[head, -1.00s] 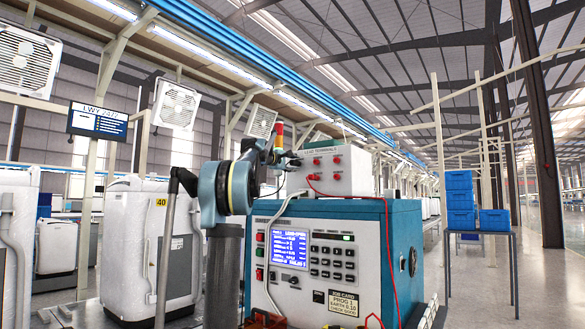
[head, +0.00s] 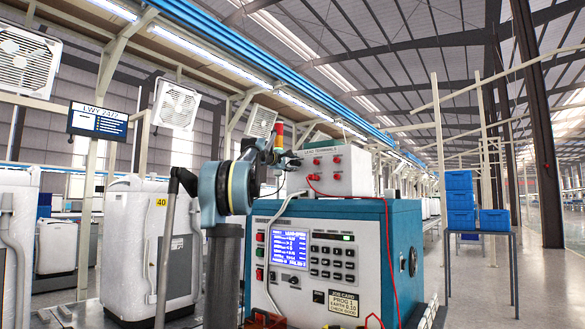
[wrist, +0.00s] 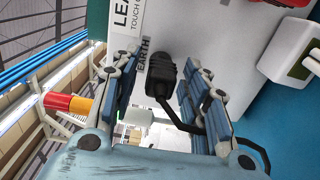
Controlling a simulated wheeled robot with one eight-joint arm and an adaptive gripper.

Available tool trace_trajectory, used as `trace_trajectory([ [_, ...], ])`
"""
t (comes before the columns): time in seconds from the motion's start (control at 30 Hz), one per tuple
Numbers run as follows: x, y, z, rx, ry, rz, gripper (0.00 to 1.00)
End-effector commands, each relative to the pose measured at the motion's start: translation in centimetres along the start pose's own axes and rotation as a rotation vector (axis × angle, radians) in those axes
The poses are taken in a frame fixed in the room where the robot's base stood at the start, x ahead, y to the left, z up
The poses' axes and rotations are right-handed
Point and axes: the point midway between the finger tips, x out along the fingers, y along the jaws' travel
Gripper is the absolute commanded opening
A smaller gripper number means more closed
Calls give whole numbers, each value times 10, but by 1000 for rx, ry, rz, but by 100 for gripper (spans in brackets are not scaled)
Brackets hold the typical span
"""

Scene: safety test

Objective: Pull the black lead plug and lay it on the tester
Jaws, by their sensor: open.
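The black lead plug (wrist: 160,76) sits at the EARTH label on the grey-white lead terminals box (head: 342,180), which stands on top of the tester. Its black cable bends down and right in the wrist view. My gripper (wrist: 161,68) is open, with one blue-grey finger on each side of the plug; I cannot tell whether either finger touches it. In the head view my gripper (head: 288,160) is at the box's left side, and the plug is hard to make out there. The tester (head: 404,235) is a teal case with a pale front, lit blue screen and buttons.
Red terminals (head: 337,160) sit on the box front, and a red wire runs from there down the tester. A grey cable hangs across the tester's front left. Blue crates (head: 460,200) on a table stand right.

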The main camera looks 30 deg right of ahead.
Motion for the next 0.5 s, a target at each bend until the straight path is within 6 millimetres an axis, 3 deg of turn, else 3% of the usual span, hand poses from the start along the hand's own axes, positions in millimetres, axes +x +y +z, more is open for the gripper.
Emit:
trace_trajectory([
  [0.07,0,0,0,0,0,0,39],
  [0.23,0,0,0,0,0,0,1],
  [0.5,-2,0,0,0,0,0,0],
])
